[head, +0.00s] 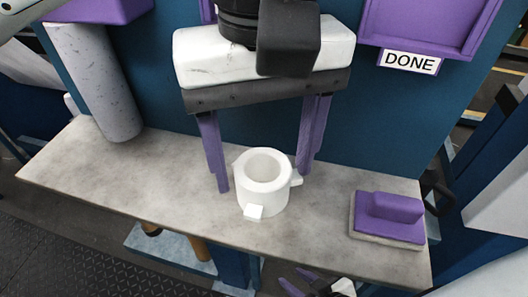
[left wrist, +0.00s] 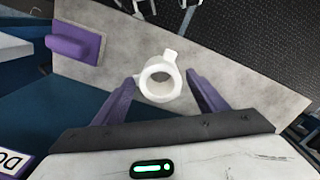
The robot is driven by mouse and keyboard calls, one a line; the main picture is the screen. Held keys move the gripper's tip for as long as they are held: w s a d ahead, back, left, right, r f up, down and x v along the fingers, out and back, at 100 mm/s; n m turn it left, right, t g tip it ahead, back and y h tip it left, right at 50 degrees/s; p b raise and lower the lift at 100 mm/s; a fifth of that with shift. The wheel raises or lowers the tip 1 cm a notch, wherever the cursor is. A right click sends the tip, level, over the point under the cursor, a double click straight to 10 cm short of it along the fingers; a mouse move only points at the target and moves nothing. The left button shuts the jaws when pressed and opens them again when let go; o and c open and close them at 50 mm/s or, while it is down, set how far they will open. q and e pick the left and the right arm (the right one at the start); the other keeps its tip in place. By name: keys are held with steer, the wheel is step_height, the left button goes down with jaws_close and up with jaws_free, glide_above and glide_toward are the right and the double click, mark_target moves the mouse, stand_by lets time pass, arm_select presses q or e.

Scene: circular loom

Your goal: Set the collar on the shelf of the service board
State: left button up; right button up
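The white collar (head: 265,204) is a short, thick ring with small lugs on its side. It stands upright on the grey shelf (head: 160,175) before the blue board (head: 385,120); I cannot tell whether its base touches the shelf. My left gripper (head: 262,181) reaches down with its purple fingers on either side of the collar. The fingers are wide apart, with gaps to its body. The left wrist view also shows the collar (left wrist: 173,92) between the fingertips. My right gripper (head: 300,283) shows only partly at the bottom edge, below the shelf's front, away from the collar.
A purple block on a grey base (head: 398,207) sits at the shelf's right end. A grey cylinder (head: 95,80) stands at the back left. A purple tray (head: 430,25) with a DONE sign (head: 409,62) is on the board. The shelf's left-middle stretch is clear.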

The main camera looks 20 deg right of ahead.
arm_select(q)
steer(key=shift+o, duration=0.6)
step_height(320, 180, up, 10)
steer(key=p, duration=0.1)
steer(key=shift+r, duration=0.2)
steer(key=shift+a, duration=0.1)
